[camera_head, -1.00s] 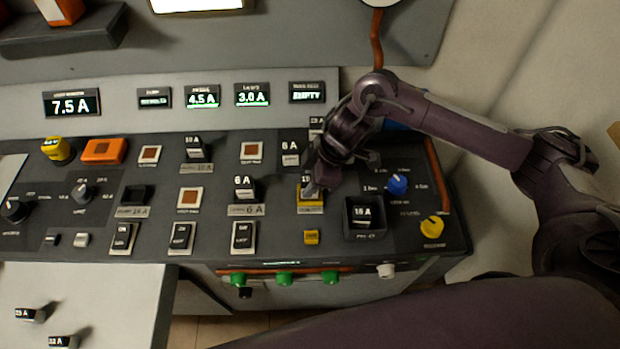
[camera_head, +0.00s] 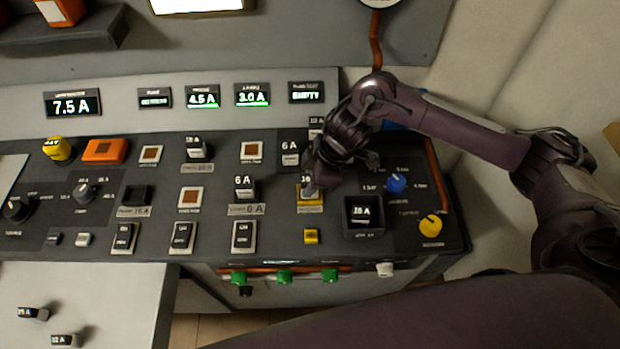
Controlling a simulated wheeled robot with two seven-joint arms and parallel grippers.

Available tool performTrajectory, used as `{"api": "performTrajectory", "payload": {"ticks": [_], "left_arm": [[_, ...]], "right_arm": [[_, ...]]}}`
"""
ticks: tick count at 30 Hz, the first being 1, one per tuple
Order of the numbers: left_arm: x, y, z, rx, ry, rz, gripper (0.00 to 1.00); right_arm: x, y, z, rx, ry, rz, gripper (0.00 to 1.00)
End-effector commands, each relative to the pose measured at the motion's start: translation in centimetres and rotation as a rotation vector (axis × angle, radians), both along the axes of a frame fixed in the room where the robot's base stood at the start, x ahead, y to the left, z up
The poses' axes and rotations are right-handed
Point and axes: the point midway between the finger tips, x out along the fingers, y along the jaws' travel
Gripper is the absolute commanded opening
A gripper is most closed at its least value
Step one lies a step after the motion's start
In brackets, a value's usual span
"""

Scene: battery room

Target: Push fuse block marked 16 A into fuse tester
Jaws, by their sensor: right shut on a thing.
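The fuse tester (camera_head: 311,201) is a yellow-framed socket with a label plate, right of centre on the dark console. A fuse block (camera_head: 306,180) stands over it; its top label starts with "1" and looks like 16, the rest hidden by my gripper. My right gripper (camera_head: 313,186) comes from the upper right and is shut on this fuse block. I cannot tell how deep the block sits in the socket. A display (camera_head: 306,93) above reads EMPTY. My left gripper is not in view.
Other fuse blocks stand close by: a 6 A block (camera_head: 243,187) to the left and another 6 A block (camera_head: 290,155) behind. A dark tray (camera_head: 350,229) with a block is to the right, beside blue (camera_head: 396,183) and yellow (camera_head: 430,225) knobs. A yellow button (camera_head: 311,236) lies in front.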

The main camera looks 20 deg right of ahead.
Motion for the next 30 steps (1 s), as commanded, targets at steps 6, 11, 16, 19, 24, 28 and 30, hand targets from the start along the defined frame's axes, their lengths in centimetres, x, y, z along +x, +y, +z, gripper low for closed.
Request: {"api": "performTrajectory", "payload": {"ticks": [6,11,16,19,24,28,30], "left_arm": [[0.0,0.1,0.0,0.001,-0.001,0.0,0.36],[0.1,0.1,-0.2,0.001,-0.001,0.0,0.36],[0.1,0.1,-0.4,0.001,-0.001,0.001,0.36],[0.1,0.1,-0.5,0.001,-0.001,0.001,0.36],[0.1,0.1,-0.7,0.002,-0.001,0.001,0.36],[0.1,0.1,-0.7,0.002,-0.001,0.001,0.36],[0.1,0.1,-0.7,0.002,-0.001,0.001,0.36]], "right_arm": [[0.0,0.0,0.0,0.001,-0.001,0.0,0.02],[0.0,0.0,-0.2,0.001,0.0,0.0,0.02],[0.0,0.0,-0.6,0.001,-0.001,0.0,0.02],[0.0,0.0,-0.7,0.001,-0.001,0.0,0.02],[0.0,0.0,-1.1,0.002,-0.001,0.0,0.02],[0.1,0.0,-1.2,0.002,-0.001,0.0,0.31],[0.0,0.0,-1.2,0.002,-0.001,0.0,0.36]]}}
